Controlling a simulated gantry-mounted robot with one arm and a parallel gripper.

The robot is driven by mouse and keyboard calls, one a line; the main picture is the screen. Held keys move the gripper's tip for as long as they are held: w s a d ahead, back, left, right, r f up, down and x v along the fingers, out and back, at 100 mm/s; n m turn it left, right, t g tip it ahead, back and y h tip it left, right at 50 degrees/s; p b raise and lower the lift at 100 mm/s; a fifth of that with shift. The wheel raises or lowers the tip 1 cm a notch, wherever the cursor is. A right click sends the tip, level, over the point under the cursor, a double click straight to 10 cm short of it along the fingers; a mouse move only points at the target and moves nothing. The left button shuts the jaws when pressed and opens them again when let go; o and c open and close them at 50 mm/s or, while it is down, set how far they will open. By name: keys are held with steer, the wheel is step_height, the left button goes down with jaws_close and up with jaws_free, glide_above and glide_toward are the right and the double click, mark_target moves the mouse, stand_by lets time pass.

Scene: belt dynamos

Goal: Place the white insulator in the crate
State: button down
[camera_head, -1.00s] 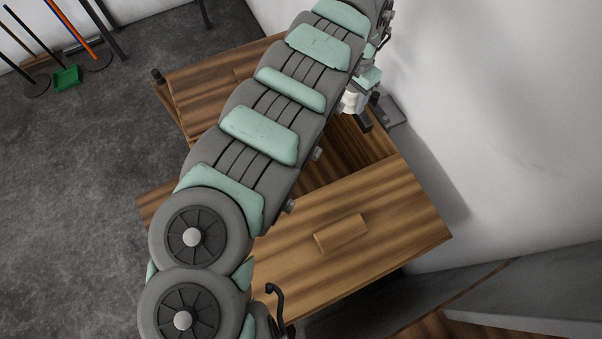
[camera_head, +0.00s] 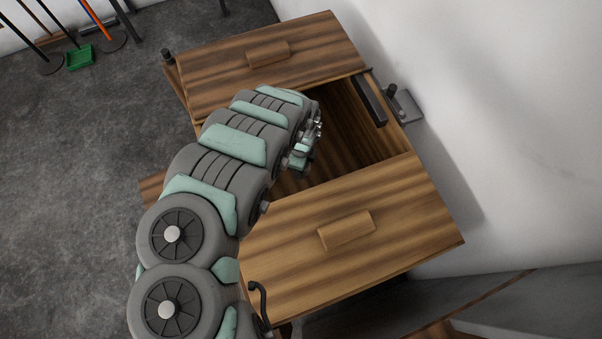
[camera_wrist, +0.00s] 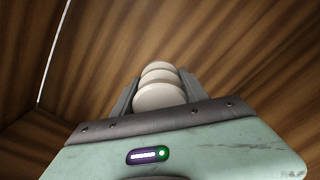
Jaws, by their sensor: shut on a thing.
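The white insulator (camera_wrist: 160,92), a stack of rounded white discs, is held between the two grey fingers of my gripper (camera_wrist: 160,85) in the wrist view. In the head view my gripper (camera_head: 301,158) is at the left part of the crate's dark opening, and the insulator is hidden there. The wooden crate (camera_head: 382,142) is open in the middle, between two wooden panels with block handles. Wooden boards fill the wrist view behind the insulator. I cannot tell how deep the insulator is, or whether it touches the wood.
The near panel (camera_head: 400,225) and far panel (camera_head: 225,78) flank the opening. A black bar (camera_head: 369,101) and a grey bracket (camera_head: 403,106) are on the right side, by the white wall (camera_head: 480,120). Tools and a green dustpan (camera_head: 80,57) are far left on the floor.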

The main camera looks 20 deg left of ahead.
mark_target(301, 181)
step_height(301, 181, down, 12)
steer(key=b, duration=0.5)
steer(key=shift+w, duration=0.1)
steer(key=shift+r, duration=0.15)
steer(key=shift+w, duration=0.1)
steer(key=c, duration=0.6)
jaws_free()
step_height(301, 181, up, 12)
steer(key=p, duration=0.6)
